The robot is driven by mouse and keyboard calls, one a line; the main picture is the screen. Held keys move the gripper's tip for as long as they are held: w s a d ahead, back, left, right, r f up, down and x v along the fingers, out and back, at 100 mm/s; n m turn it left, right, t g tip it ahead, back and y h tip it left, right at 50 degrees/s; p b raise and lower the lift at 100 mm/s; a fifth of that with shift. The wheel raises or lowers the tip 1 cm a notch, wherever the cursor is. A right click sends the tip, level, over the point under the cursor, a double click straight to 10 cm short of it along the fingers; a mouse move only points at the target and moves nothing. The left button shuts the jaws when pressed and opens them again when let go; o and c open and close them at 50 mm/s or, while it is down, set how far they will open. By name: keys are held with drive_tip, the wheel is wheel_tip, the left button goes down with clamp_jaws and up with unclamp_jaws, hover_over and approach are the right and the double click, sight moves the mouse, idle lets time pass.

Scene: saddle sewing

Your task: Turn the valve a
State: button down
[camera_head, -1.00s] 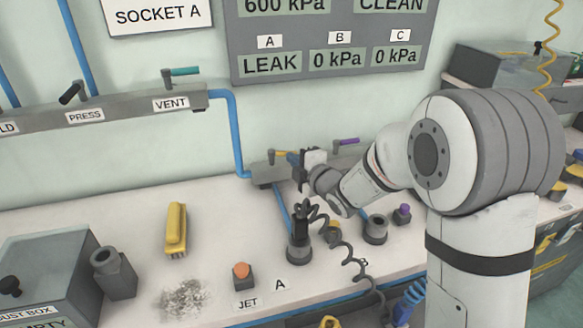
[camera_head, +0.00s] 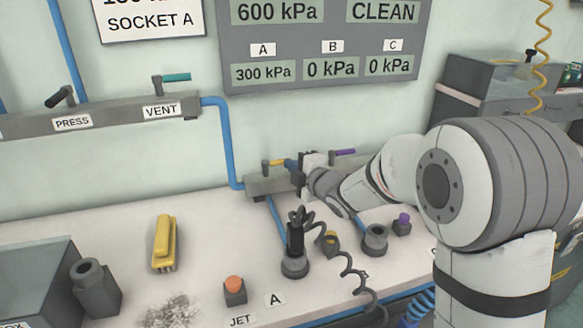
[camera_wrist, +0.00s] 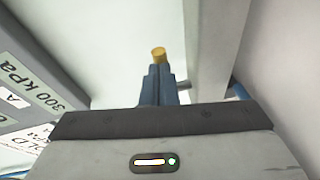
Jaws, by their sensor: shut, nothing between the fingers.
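The valve a, by its place the one with the yellow handle (camera_head: 273,162), sits at the left end of the small grey manifold (camera_head: 262,186) on the back of the bench. The yellow handle end (camera_wrist: 158,53) also shows in the wrist view, just beyond my fingertips. My gripper (camera_head: 289,164) is at the manifold, with its blue fingers beside the yellow handle; the fingers (camera_wrist: 158,72) are shut with nothing between them. I cannot tell whether they touch the handle. The wall panel (camera_head: 228,75) reads 300 kPa under A and 0 kPa under B and C.
A purple-handled valve (camera_head: 343,152) is right of my gripper. A black plug with a coiled cable (camera_head: 295,238) stands in socket A in front. A blue pipe (camera_head: 224,140) runs down the wall.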

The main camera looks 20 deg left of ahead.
drive_tip(key=shift+d+r, duration=0.1)
drive_tip(key=shift+r, duration=0.05)
drive_tip(key=s+d+r+m+h+p, duration=0.25)
drive_tip(key=d+m+h, duration=0.2)
drive_tip(key=d, duration=0.45)
drive_tip(key=s+d+r+m+h+p, duration=0.1)
drive_tip(key=s+d+m+h, duration=0.3)
drive_tip(key=d, duration=0.6)
drive_tip(key=s+d+r+m+h+p, duration=0.2)
drive_tip(key=s+d+m+h, duration=0.15)
drive_tip(key=d+m, duration=0.4)
drive_tip(key=s+d+m+g+p, duration=0.2)
drive_tip(key=s+d+m+g, duration=0.1)
drive_tip(key=s, duration=0.8)
drive_tip(key=s+d+m+g+p, duration=0.3)
drive_tip(key=s+m+g, duration=0.2)
drive_tip(key=s, duration=0.6)
drive_tip(key=shift+s+f+m, duration=0.2)
drive_tip(key=shift+f+m, duration=0.1)
drive_tip(key=shift+m, duration=0.7)
